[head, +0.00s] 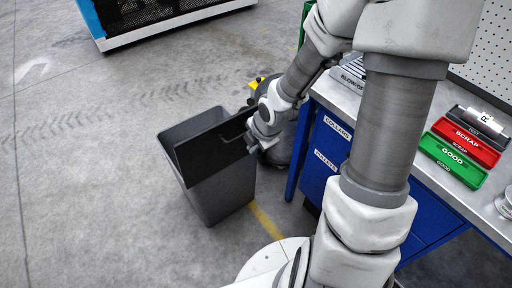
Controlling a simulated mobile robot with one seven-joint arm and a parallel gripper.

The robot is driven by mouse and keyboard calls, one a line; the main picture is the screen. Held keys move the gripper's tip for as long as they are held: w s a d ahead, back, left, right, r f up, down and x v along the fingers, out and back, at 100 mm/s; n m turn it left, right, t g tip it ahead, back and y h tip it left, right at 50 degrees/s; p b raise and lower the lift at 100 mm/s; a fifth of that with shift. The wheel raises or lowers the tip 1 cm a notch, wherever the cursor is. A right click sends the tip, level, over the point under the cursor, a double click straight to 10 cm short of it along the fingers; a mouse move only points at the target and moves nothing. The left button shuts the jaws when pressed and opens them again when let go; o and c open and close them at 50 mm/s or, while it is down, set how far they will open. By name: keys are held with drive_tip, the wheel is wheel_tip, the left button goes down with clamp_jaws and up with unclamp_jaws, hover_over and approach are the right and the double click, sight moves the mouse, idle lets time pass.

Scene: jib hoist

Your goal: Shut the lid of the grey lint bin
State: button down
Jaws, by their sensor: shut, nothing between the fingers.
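The grey lint bin (222,196) stands on the floor left of the blue bench. Its lid looks like the dark flat panel (202,158) on the side nearest me. The lid is open, and the bin's mouth shows behind its upper edge. The lid's exact angle is hard to tell. My gripper (224,139) reaches in from the right, its thin dark fingers shut and empty. The fingers overlap the right part of the lid in the picture. I cannot tell if they touch it.
The blue bench (330,140) with labelled drawers stands close on the right. On it are a red tray (466,140) and a green tray (453,160). A dark round thing with yellow parts (259,82) is behind my wrist. The floor left of the bin is clear.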

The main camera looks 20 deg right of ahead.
drive_tip(key=w, duration=0.1)
drive_tip(key=w+a, duration=0.1)
drive_tip(key=w, duration=0.1)
drive_tip(key=w+f+b, duration=0.1)
drive_tip(key=shift+w+a, duration=0.2)
idle(0.3)
